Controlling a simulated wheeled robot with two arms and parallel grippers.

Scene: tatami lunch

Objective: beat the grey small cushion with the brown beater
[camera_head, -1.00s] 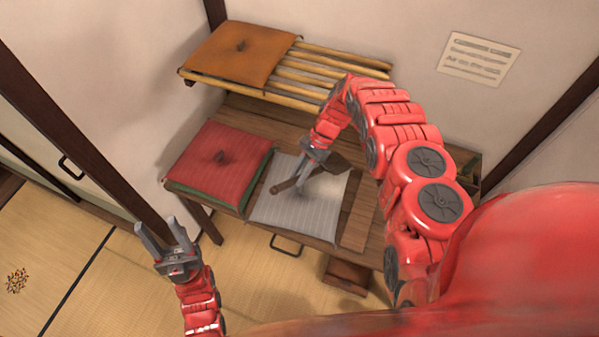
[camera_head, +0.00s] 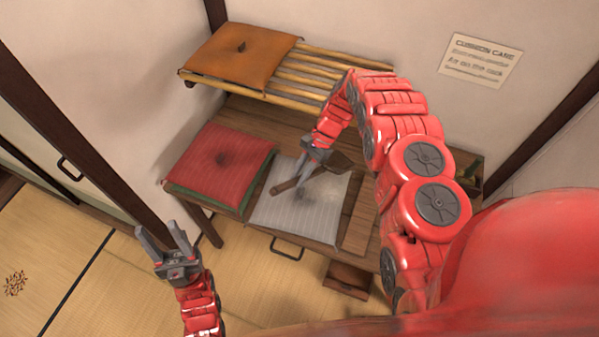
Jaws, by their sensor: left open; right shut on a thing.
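The grey small cushion (camera_head: 318,222) lies flat on the wooden table, with a darker patch near its middle. The brown beater (camera_head: 336,163) is over the cushion's far part, its flat head to the right and its handle pointing left. My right gripper (camera_head: 303,180) is shut on the beater near where handle and head meet. I cannot tell whether the beater touches the cushion. My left gripper (camera_head: 166,240) is open and empty, left of and in front of the table, its fingers pointing up.
A red cushion (camera_head: 235,150) on a green one (camera_head: 245,204) lies left of the grey cushion. An orange cushion (camera_head: 225,60) rests on the slatted rack (camera_head: 335,68) above. A paper notice (camera_head: 480,60) hangs on the wall. Tatami floor (camera_head: 110,290) is open at left.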

